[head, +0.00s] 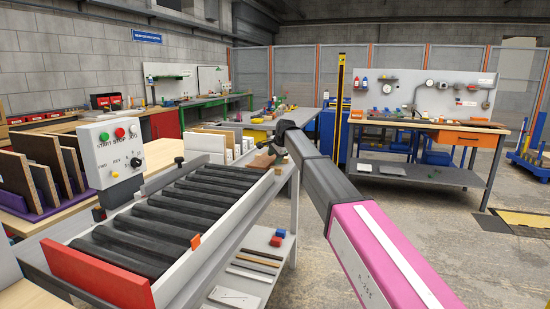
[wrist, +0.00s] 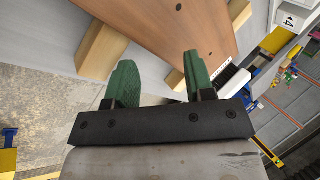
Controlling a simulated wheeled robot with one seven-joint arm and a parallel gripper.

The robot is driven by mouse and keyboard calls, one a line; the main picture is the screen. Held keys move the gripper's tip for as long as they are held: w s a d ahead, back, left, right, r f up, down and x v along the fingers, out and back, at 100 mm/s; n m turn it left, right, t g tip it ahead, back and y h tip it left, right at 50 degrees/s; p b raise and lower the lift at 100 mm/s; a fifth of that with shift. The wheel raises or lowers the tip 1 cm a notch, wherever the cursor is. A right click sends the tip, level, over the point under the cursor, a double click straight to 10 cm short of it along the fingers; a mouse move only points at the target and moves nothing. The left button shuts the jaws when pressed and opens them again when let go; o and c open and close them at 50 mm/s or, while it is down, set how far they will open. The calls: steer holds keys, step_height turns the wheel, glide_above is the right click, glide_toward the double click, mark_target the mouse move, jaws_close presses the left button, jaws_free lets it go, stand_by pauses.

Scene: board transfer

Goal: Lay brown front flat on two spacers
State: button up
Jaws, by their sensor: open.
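The brown front (wrist: 165,25), a brown board with small dark holes, fills the top middle of the wrist view. It appears to lie over two pale wooden spacers. One spacer (wrist: 102,50) sticks out at its left; part of the other (wrist: 240,12) shows at its right. Whether the board rests fully flat on both is hard to tell. My gripper (wrist: 158,75) has its green fingers spread apart, with nothing held between them; the fingertips are close to the board's near edge. In the head view a small brown piece of the board (head: 262,160) shows beside my wrist; the fingers are hidden.
A roller conveyor (head: 170,215) with a red end plate and a control box (head: 112,150) stands at left. Boards stand in a purple rack (head: 35,205) beyond it. A workbench (head: 430,125) is at the back right. Open floor lies to the right.

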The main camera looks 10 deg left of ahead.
steer(key=shift+s+d+r, duration=0.1)
steer(key=shift+s, duration=0.05)
steer(key=shift+s+d+r, duration=0.3)
steer(key=shift+s+d, duration=0.2)
steer(key=shift+s+d+r, duration=0.3)
steer(key=shift+s+d, duration=0.15)
steer(key=shift+d, duration=0.05)
steer(key=o, duration=0.6)
steer(key=shift+c, duration=0.2)
step_height(320, 180, up, 8)
steer(key=s+d, duration=0.1)
steer(key=shift+f, duration=0.2)
